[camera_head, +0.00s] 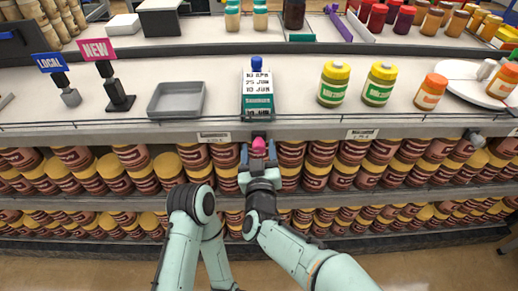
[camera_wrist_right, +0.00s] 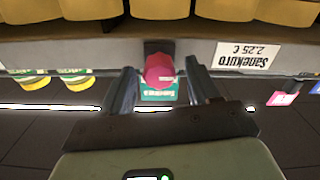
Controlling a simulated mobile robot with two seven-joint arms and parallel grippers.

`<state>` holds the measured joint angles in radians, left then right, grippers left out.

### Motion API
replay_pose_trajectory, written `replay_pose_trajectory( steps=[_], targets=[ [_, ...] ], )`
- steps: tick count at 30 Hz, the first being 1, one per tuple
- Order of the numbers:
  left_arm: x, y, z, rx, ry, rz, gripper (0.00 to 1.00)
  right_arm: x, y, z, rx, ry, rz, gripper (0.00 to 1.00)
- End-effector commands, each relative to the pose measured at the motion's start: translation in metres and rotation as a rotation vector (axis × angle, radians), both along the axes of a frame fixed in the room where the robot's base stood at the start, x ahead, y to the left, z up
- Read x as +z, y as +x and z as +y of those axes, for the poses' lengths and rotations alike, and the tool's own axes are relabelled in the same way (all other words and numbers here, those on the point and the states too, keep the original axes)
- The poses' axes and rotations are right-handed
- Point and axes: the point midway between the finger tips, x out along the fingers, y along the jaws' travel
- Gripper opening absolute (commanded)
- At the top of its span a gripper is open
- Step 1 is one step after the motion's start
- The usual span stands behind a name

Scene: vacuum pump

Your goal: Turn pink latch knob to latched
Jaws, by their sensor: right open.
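The pink latch knob (camera_head: 258,145) sits at the shelf's front edge, just below a teal box with date lines (camera_head: 258,90) and a blue top. In the right wrist view the knob (camera_wrist_right: 159,70) is faceted and sits in front of a dark mount, with part of the teal box (camera_wrist_right: 158,96) visible behind. My right gripper (camera_head: 258,154) is open, with one finger on each side of the knob. In the wrist view a gap shows between the knob and both fingers. My left arm shows at the lower middle, but its gripper is not visible.
An empty grey tray (camera_head: 176,99) stands left of the teal box. Yellow-capped bottles (camera_head: 334,83) stand to its right. Price labels (camera_head: 214,137) line the shelf edge (camera_head: 120,133). Rows of brown jars (camera_head: 105,168) fill the shelves below, close behind my gripper.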

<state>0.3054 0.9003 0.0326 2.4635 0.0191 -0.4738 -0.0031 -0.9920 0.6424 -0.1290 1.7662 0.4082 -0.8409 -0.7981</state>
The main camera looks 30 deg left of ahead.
Motion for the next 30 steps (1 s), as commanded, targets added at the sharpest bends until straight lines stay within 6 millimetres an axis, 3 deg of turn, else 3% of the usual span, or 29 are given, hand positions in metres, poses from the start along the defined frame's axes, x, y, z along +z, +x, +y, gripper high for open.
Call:
replay_pose_trajectory(
  steps=[12,17,18,30],
  targets=[
    [-0.0003,0.0005,0.0002,0.001,0.001,-0.002,0.43,-0.0001,0.0072,0.0041,0.000,0.000,0.000,0.61],
    [-0.0003,0.0004,0.0002,0.000,0.000,-0.001,0.43,-0.0001,0.0071,0.0040,0.000,0.000,0.000,0.09],
    [-0.0003,0.0004,0.0002,0.000,0.000,-0.001,0.43,0.0000,0.0071,0.0040,0.000,0.000,0.000,0.05],
    [-0.0058,0.0057,0.0026,0.007,0.007,-0.014,0.43,-0.0007,0.0077,0.0031,-0.002,0.059,0.036,0.05]
  ],
)
